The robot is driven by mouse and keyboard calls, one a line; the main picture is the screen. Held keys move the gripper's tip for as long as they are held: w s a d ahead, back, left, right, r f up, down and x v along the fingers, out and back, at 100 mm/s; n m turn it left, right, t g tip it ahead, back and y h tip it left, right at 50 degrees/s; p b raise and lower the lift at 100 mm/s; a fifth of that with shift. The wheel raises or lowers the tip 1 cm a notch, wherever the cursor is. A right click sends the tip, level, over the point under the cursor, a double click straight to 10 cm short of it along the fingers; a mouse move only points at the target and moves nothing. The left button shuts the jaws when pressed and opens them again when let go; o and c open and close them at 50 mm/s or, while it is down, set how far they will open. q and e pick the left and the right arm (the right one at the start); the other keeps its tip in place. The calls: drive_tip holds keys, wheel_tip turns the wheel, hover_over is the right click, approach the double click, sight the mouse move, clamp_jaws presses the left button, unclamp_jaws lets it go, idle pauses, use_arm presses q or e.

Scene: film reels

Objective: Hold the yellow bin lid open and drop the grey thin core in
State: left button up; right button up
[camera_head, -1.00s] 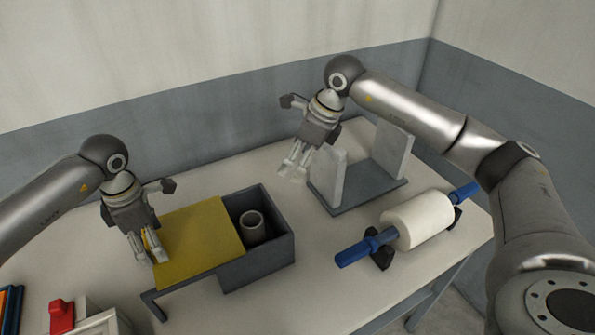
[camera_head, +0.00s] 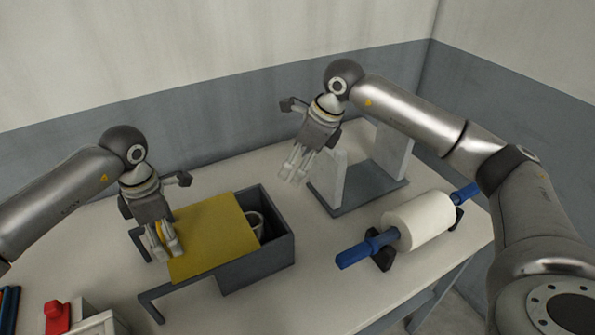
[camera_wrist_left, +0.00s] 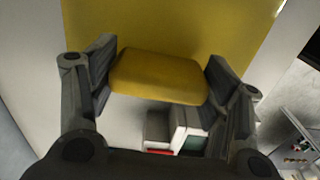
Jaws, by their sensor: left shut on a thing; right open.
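The yellow lid (camera_head: 214,238) lies flat over the left part of the grey bin (camera_head: 262,262), and a strip at the bin's right is uncovered. The grey core (camera_head: 256,224) stands inside the bin, partly hidden by the lid. My left gripper (camera_head: 170,248) is shut on the lid's yellow handle at its left end; the handle (camera_wrist_left: 160,75) shows between the fingers in the left wrist view. My right gripper (camera_head: 294,172) is open and empty, above the table behind the bin and left of the grey stand.
A grey stand with two upright plates (camera_head: 328,182) is at the back right. A white roll (camera_head: 418,220) on a blue bar (camera_head: 357,252) rests on black supports in front of it. A red object (camera_head: 57,317) on a white box is at the lower left.

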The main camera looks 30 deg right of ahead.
sight(200, 232)
use_arm(q)
drive_tip(key=shift+w+d+r+b, duration=0.1)
drive_tip(key=shift+d+b, duration=0.45)
drive_tip(key=shift+d, duration=1.15)
drive_tip(key=shift+w+d+r+b, duration=0.1)
drive_tip(key=shift+d+b, duration=0.45)
drive_tip(key=shift+d, duration=1.1)
drive_tip(key=o, duration=0.9)
drive_tip(key=shift+d, duration=0.1)
drive_tip(key=o, duration=0.3)
drive_tip(key=shift+s+f, duration=0.1)
drive_tip(key=shift+f, duration=0.05)
wheel_tip(200, 232, up, 12)
